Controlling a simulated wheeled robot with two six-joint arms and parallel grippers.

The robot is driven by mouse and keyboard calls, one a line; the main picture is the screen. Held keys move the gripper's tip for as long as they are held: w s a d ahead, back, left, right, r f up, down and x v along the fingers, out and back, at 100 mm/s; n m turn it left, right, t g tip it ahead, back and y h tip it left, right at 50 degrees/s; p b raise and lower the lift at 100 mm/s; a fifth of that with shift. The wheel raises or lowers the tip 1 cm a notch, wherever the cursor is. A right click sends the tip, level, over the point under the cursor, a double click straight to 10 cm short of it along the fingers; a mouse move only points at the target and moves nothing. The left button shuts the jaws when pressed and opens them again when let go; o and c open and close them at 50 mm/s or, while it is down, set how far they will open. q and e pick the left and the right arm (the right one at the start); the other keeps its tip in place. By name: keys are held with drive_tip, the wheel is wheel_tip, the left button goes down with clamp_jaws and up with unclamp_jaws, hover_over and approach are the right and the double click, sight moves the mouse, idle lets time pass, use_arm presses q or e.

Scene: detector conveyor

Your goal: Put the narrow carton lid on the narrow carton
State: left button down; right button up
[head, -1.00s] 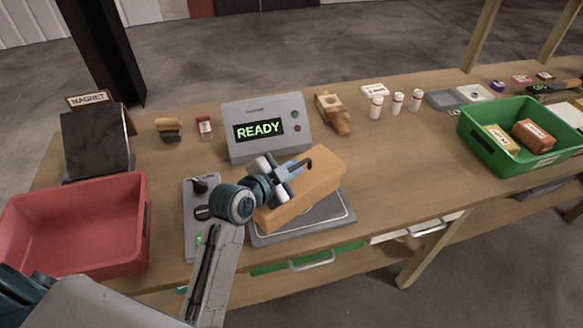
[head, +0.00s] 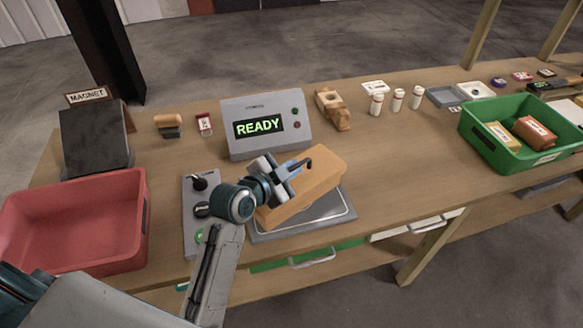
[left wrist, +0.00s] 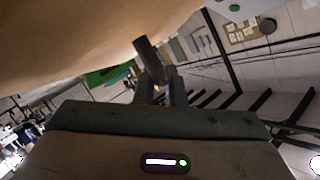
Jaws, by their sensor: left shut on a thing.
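A long orange-tan cardboard piece (head: 312,191) lies at a slant over the grey plate in front of the READY box. I take its upper part to be the narrow carton lid; no seam between lid and carton shows, so I cannot tell how they sit together. My left gripper (head: 299,168) is shut on it at its upper far side, and the arm covers its left end. In the left wrist view a tan surface (left wrist: 85,40) fills the upper left, against a dark finger (left wrist: 149,60). My right gripper is not in view.
The grey plate (head: 300,230) lies near the front edge. The READY box (head: 266,125) stands close behind. A switch panel (head: 193,237) and a red bin (head: 128,222) are left. A green bin (head: 483,143) holds packages at right. The table between plate and green bin is clear.

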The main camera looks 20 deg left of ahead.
use_arm(q)
drive_tip(key=c, duration=1.4)
unclamp_jaws()
drive_tip(key=shift+c, duration=0.2)
drive_tip(key=b+v, duration=0.2)
drive_tip(key=v, duration=0.7)
drive_tip(key=shift+s, duration=0.15)
drive_tip(key=shift+v, duration=0.75)
